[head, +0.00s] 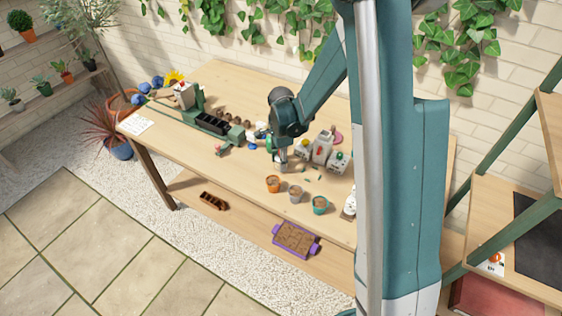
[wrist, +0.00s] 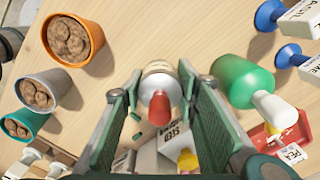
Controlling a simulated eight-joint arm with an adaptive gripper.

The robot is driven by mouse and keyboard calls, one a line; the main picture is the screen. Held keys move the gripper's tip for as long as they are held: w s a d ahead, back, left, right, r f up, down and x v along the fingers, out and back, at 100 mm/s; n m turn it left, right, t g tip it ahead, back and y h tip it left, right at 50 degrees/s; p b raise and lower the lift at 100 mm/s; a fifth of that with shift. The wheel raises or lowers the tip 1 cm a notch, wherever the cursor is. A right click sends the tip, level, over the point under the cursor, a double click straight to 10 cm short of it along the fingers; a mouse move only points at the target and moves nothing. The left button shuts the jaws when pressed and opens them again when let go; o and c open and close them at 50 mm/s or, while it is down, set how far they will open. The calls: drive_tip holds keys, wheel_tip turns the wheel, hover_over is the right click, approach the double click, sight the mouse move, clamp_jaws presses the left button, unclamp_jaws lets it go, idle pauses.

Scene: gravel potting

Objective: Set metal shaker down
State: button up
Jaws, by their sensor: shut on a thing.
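My gripper (wrist: 158,75) is shut on the metal shaker (wrist: 157,70), which shows between the two green finger pads in the wrist view as a silvery body with a red tip. In the head view my gripper (head: 282,152) is over the middle of the wooden table (head: 235,172), just behind the orange pot. The shaker is small there and partly hidden by my gripper. I cannot tell whether its base touches the tabletop.
An orange pot (wrist: 75,40), a grey pot (wrist: 48,91) and a teal pot (wrist: 24,125), all filled with brown material, stand close by. Bare tabletop shows between the pots and green bottle.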

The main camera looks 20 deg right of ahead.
drive_tip(key=shift+f, duration=0.15)
drive_tip(key=o, duration=0.9)
drive_tip(key=shift+o, duration=0.2)
drive_tip(key=shift+r, duration=0.2)
drive_tip(key=shift+r+p, duration=0.75)
drive_tip(key=shift+r, duration=5.25)
